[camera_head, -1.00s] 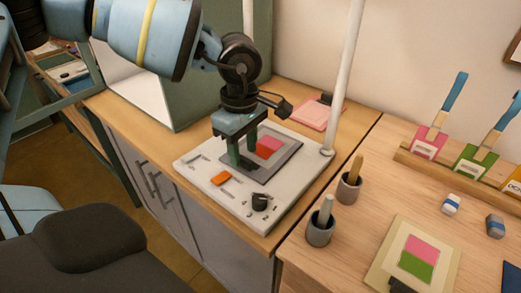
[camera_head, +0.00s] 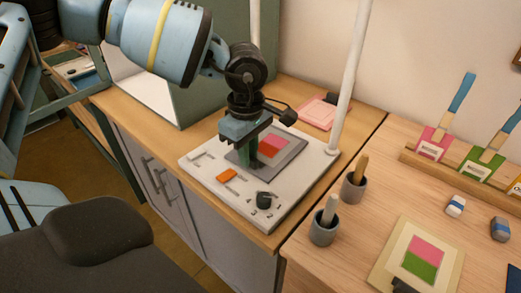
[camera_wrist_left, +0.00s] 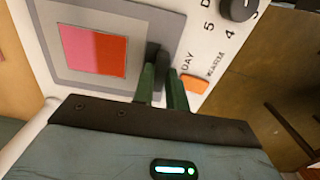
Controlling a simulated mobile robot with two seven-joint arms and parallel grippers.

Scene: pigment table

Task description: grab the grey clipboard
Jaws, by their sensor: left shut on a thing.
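The grey clipboard (camera_head: 293,147) lies on a white device panel (camera_head: 200,168) and carries a pink and red swatch (camera_head: 270,147). It also shows in the left wrist view (camera_wrist_left: 160,28). My left gripper (camera_head: 247,158) points down at the clipboard's near edge. In the left wrist view its green fingers (camera_wrist_left: 164,88) are shut on the clipboard at its dark clip, which they partly hide. The clipboard still appears to rest flat on the panel. My right gripper is not in view.
An orange button (camera_head: 226,175) and a black knob (camera_head: 264,199) sit on the panel close to the fingers. A white post (camera_head: 349,75) rises behind it. Grey cups (camera_head: 323,229) with tools and a cream board (camera_head: 387,250) stand on the right table.

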